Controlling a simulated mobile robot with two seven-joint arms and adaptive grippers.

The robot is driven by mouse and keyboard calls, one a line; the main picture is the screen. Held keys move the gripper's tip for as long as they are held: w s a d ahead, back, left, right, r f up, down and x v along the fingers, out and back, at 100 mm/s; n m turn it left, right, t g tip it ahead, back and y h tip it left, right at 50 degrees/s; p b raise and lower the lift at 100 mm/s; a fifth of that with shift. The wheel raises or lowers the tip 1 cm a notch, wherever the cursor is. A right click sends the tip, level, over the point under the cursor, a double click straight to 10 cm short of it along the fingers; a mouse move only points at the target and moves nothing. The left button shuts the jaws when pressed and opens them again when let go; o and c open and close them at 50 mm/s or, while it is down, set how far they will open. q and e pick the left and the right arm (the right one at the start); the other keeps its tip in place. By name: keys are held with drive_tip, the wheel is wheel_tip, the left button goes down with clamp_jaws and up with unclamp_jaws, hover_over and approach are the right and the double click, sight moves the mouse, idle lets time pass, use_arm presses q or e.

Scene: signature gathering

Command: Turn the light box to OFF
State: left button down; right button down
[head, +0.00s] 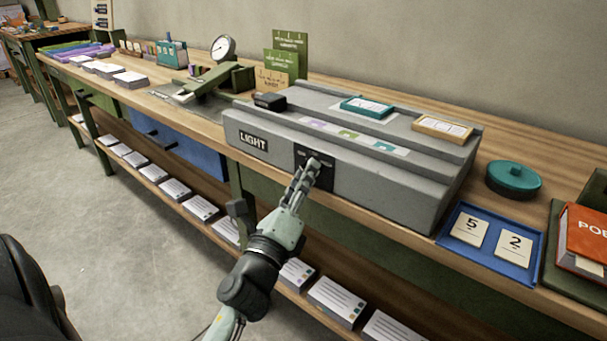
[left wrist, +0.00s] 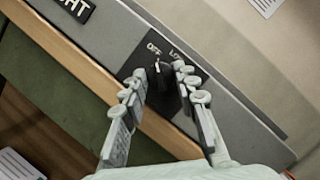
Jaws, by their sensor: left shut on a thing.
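The light box (head: 350,155) is a large grey stepped box on the wooden bench, with a "LIGHT" label (head: 253,141) on its front. A black switch plate (head: 325,180) is on its front face; in the left wrist view the plate (left wrist: 192,62) bears small markings, one reading "OFF". The fingers partly hide the lever. My right gripper is not seen.
On the box lie a teal-framed card (head: 367,107), a wood-framed card (head: 442,127) and a black block (head: 270,101). A teal round container (head: 513,180) and a blue tray (head: 488,272) stand to the right. A lower shelf holds several card stacks (head: 336,302).

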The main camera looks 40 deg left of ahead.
use_arm(q)
drive_tip(key=shift+f, duration=0.1)
drive_tip(key=c, duration=1.2)
unclamp_jaws()
drive_tip(key=shift+o, duration=0.2)
drive_tip(key=shift+r, duration=0.2)
wheel_tip(320, 180, up, 10)
drive_tip(key=shift+f, duration=0.15)
